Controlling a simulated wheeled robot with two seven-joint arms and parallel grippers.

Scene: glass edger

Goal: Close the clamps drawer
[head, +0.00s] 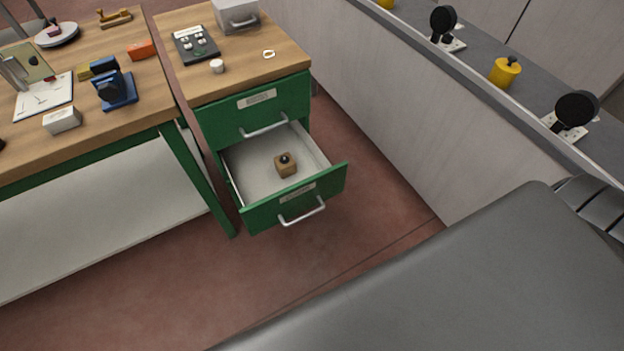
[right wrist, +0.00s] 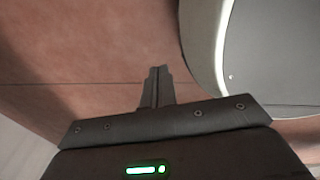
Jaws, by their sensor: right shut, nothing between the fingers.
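The green drawer cabinet (head: 252,110) stands right of the workbench in the head view. Its lower drawer (head: 258,217) is pulled well out, with a silver bar handle (head: 303,212) and a label too small to read. A small wooden block with a dark knob (head: 286,165) lies inside it. The upper drawer (head: 240,112) is shut; its label is also unreadable. My right gripper (right wrist: 157,72) shows in the right wrist view, shut and empty over the reddish floor, with no drawer in that view. My left gripper is in neither view.
A wooden workbench (head: 100,130) with a blue vise-like device (head: 117,90) stands at the left. A grey machine (head: 385,110) with black pads and a yellow knob runs along the right. Reddish floor (head: 220,285) is open in front of the drawer.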

